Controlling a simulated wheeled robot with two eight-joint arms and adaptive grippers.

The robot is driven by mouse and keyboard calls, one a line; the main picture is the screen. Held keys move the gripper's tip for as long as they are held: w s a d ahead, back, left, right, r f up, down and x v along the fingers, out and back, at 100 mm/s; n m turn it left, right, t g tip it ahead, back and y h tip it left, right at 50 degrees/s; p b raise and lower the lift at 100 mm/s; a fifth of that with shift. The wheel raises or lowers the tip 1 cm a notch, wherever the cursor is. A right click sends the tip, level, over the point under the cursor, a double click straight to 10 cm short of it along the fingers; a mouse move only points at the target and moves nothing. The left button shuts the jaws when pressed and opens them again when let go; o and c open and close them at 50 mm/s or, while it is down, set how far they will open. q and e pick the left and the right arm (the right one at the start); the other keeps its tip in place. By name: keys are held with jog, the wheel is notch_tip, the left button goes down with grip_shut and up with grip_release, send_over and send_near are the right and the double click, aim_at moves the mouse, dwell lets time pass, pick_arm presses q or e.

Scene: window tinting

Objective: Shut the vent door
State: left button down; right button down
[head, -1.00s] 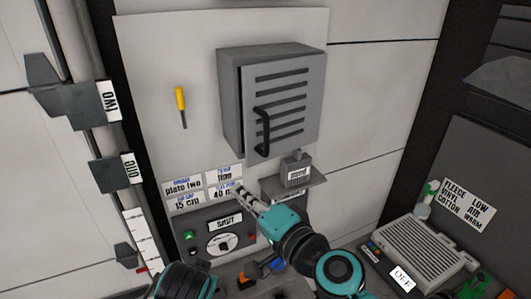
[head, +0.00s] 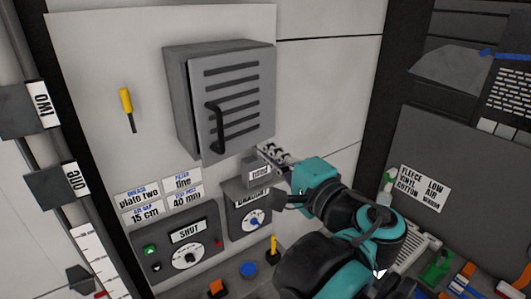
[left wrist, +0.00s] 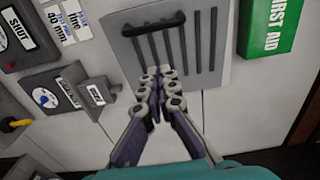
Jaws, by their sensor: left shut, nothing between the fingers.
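The vent door (head: 238,122) is a grey slatted panel with a black bar handle (head: 217,128) on the front of a grey wall box (head: 180,105). A thin dark gap shows along the door's left edge. The door also shows in the left wrist view (left wrist: 207,75), with its handle (left wrist: 150,22) at the top. My left gripper (head: 266,152) is shut and empty, with its fingertips near the door's lower right corner. In the left wrist view the fingertips (left wrist: 156,73) overlap the door's lower edge; I cannot tell whether they touch it.
A small grey block on a ledge (head: 258,172) sits below the door. A dial panel marked SHUT (head: 187,232) and a yellow-handled tool (head: 126,101) are on the wall to the left. A green first aid box (left wrist: 268,28) is beside the door.

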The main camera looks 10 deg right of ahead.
aim_at(210, 125)
pick_arm(q)
jog(key=w+a+p, duration=0.1)
jog(key=w+a, duration=0.5)
jog(key=w, duration=0.1)
jog(key=shift+w+a, duration=0.25)
jog(key=shift+a, duration=0.15)
jog(key=w+a, duration=0.1)
jog(key=a, duration=0.1)
jog(key=w+a, duration=0.2)
jog(key=shift+p, duration=0.35)
jog(key=shift+s+d, duration=0.15)
